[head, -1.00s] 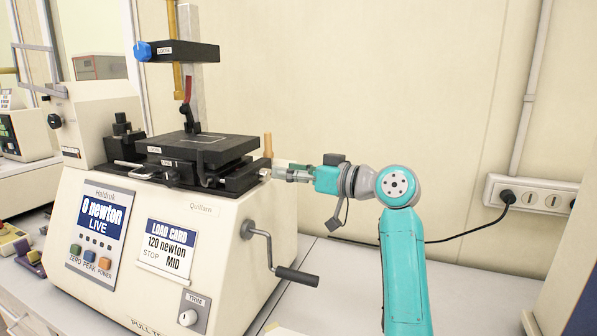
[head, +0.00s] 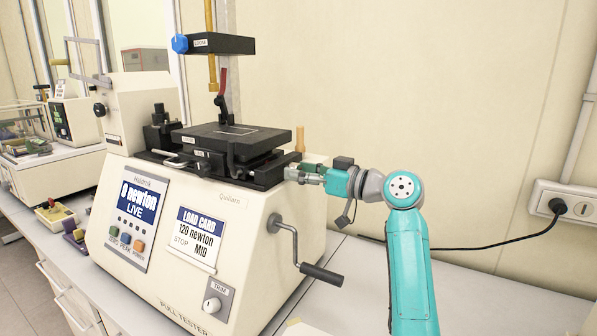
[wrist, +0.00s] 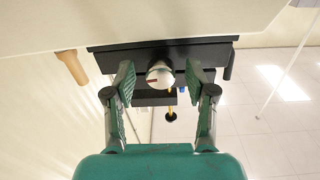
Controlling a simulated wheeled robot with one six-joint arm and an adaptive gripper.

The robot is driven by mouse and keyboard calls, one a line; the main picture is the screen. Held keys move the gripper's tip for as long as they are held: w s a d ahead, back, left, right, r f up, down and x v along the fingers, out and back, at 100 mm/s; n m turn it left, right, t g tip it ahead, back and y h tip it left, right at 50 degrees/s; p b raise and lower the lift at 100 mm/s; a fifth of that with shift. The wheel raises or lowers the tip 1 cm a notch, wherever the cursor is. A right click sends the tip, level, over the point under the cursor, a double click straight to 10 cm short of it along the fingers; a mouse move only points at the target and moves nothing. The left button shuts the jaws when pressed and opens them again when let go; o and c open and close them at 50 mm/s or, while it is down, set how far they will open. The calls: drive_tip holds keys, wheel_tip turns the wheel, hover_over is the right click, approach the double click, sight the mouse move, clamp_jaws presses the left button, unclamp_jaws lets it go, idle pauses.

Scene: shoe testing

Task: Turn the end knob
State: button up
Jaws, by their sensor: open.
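The end knob (wrist: 160,73) is a round, pale metal knob with a red mark on its face. It sticks out from the end of the black sliding stage (head: 268,172) on the pull tester. My gripper (wrist: 160,78) is open, with one green-padded finger on each side of the knob. A small gap shows between each finger and the knob in the wrist view. In the head view my gripper (head: 305,174) reaches the stage's right end from the right, and its fingers largely hide the knob.
A wooden peg (head: 299,138) stands just behind the stage end. A crank handle (head: 322,274) juts out below my gripper. A blue knob (head: 180,44) is on the upper arm of the machine. The bench right of the machine is mostly clear, with a cable (head: 470,243) behind my arm.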

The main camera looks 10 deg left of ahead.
drive_tip(key=shift+w+a, duration=0.15)
drive_tip(key=shift+a, duration=0.3)
clamp_jaws()
drive_tip(key=shift+m, duration=0.6)
unclamp_jaws()
drive_tip(key=v, duration=1.2)
